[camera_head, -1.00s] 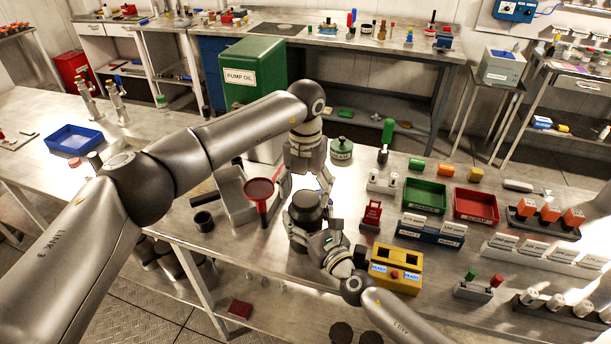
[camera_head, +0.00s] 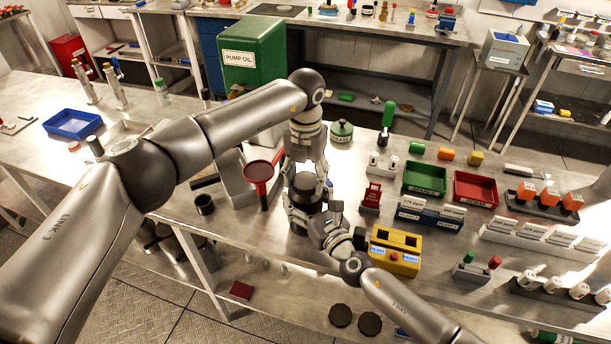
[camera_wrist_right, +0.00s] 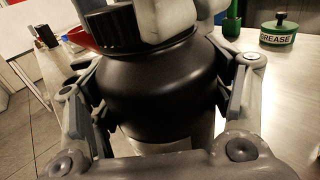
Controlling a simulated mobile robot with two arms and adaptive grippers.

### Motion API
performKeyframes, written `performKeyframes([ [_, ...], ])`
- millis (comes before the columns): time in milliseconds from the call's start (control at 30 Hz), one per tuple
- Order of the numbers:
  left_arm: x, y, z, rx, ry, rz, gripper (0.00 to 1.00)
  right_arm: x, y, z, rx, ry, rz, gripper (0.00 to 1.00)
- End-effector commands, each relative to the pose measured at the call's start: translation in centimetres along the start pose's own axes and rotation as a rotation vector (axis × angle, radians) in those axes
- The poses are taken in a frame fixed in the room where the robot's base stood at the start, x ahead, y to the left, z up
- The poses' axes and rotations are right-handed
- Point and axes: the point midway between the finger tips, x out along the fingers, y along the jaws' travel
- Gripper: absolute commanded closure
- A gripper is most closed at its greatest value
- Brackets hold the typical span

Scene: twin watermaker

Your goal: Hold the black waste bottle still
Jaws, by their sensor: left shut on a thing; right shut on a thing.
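The black waste bottle (camera_head: 304,189) stands upright near the front edge of the table. In the right wrist view its round, shiny body (camera_wrist_right: 155,85) fills the middle, with a ribbed black cap (camera_wrist_right: 108,28) on top. My right gripper (camera_head: 306,214) is shut on the bottle's body, one finger on each side. My left gripper (camera_head: 306,172) comes down from above and is shut on the cap. Its pale fingers show at the top of the right wrist view (camera_wrist_right: 170,22) and hide part of the cap.
A green grease pot (camera_head: 341,131) stands behind. A red block (camera_head: 371,197) and a yellow box (camera_head: 396,250) are on the right.

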Motion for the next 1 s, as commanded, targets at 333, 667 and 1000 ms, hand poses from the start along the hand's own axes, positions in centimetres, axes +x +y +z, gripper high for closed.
performKeyframes([
  [333,0.0,0.0,0.0,0.0,0.0,0.0,0.21,0.0,0.0,-0.1,-0.002,0.001,0.0,0.93],
  [667,-0.4,0.0,0.0,0.0,-0.001,0.0,0.21,0.0,0.0,0.0,-0.002,0.001,0.0,0.93],
  [1000,-6.6,0.0,0.1,0.001,-0.005,0.0,0.21,0.0,0.0,-0.1,-0.002,0.001,0.0,0.93],
])
